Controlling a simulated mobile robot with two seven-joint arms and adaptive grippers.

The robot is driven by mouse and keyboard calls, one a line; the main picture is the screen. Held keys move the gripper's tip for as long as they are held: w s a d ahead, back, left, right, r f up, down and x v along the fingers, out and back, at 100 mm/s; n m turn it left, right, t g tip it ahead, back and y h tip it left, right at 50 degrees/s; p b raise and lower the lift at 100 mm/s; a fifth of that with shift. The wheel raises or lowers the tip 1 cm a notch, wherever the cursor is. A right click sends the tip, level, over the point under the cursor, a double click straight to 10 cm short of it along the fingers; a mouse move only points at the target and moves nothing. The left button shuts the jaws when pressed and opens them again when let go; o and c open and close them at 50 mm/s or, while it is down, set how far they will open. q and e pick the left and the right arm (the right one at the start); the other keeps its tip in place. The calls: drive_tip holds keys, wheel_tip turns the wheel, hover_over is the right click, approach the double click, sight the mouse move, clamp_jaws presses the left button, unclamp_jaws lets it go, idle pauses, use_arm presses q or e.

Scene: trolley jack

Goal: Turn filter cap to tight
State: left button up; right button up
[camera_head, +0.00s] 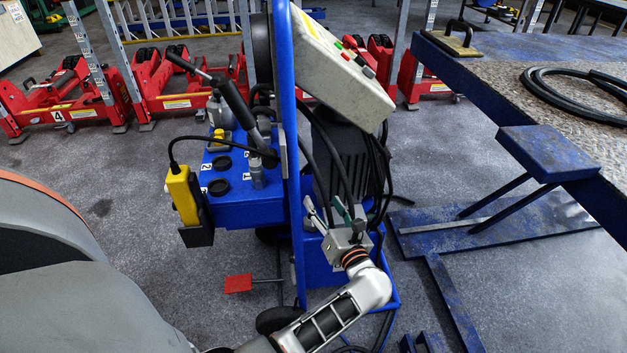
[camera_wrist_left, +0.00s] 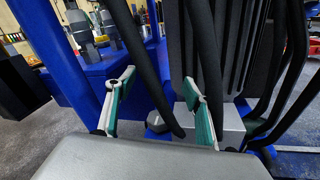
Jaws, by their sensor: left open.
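My left gripper (camera_head: 325,205) is open beside the blue trolley frame, its fingers pointing up among black hoses. In the left wrist view its green-padded fingers (camera_wrist_left: 160,84) stand wide apart with nothing clamped between them. A grey faceted cap-like piece (camera_wrist_left: 156,121) shows low between the fingers, apart from both; I cannot tell for sure that it is the filter cap. A black hose (camera_wrist_left: 150,75) passes in front of it. My right gripper is not in view.
The blue upright (camera_head: 288,120), a finned black motor (camera_head: 345,150) and hanging hoses crowd the gripper. A cream control box (camera_head: 335,65) is above. A yellow pendant (camera_head: 182,195) hangs left. A workbench (camera_head: 520,75) stands right; red jacks (camera_head: 185,85) line the back.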

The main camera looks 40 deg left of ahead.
sight(312, 223)
use_arm(q)
wheel_tip(312, 223, down, 7)
drive_tip(key=d+n+g+h, duration=0.2)
drive_tip(key=n+g, duration=0.4)
drive_tip(key=n, duration=0.1)
drive_tip(key=shift+n, duration=0.3)
drive_tip(key=x, duration=0.2)
drive_tip(key=b+x, duration=0.1)
drive_tip(key=x, duration=0.1)
drive_tip(key=s+x, duration=0.1)
drive_tip(key=x, duration=0.1)
drive_tip(key=shift+f, duration=0.4)
drive_tip(key=shift+w+a+f+h+b, duration=0.1)
drive_tip(key=shift+w+a+h+b, duration=0.05)
drive_tip(key=shift+a, duration=0.25)
drive_tip(key=shift+w+a+f+h+b, duration=0.1)
drive_tip(key=shift+w+a+h+b, duration=0.05)
drive_tip(key=shift+a, duration=0.2)
drive_tip(key=shift+c, duration=0.4)
drive_tip(key=c, duration=1)
